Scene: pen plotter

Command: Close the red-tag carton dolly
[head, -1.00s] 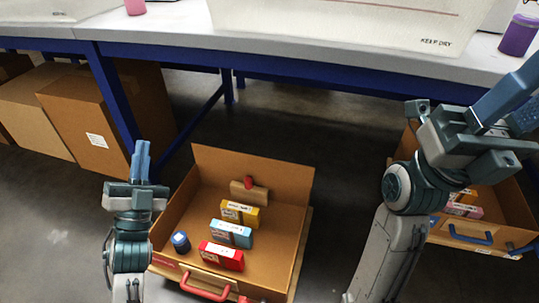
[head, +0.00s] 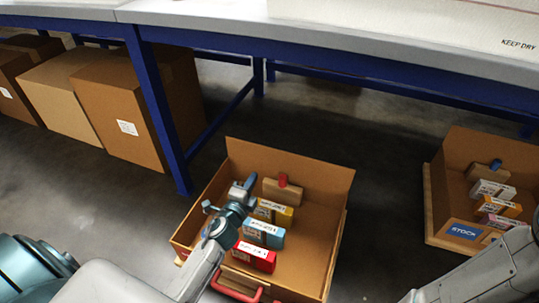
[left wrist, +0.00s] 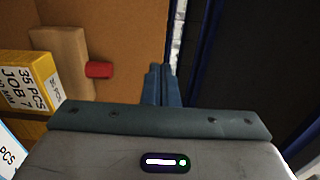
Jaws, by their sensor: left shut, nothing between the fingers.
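The red-tag carton dolly (head: 318,262) is an open brown carton on a wooden base, low on the floor. A wooden block with a red peg (head: 283,181) stands near its back wall, and a red handle (head: 236,288) is at its front. Inside are a yellow box (head: 283,214), a light blue box (head: 268,237) and a red box (head: 255,257). My left gripper (head: 250,183) is shut and empty over the carton's left part, hiding some of it. In the left wrist view its closed fingers (left wrist: 162,85) show beside the red peg (left wrist: 98,70). My right gripper is out of view.
A second carton dolly (head: 433,210) with a blue peg and small boxes stands at the right. A table with blue legs (head: 165,110) runs along the back, with large brown cartons (head: 125,120) beneath at left. Floor between the dollies is clear.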

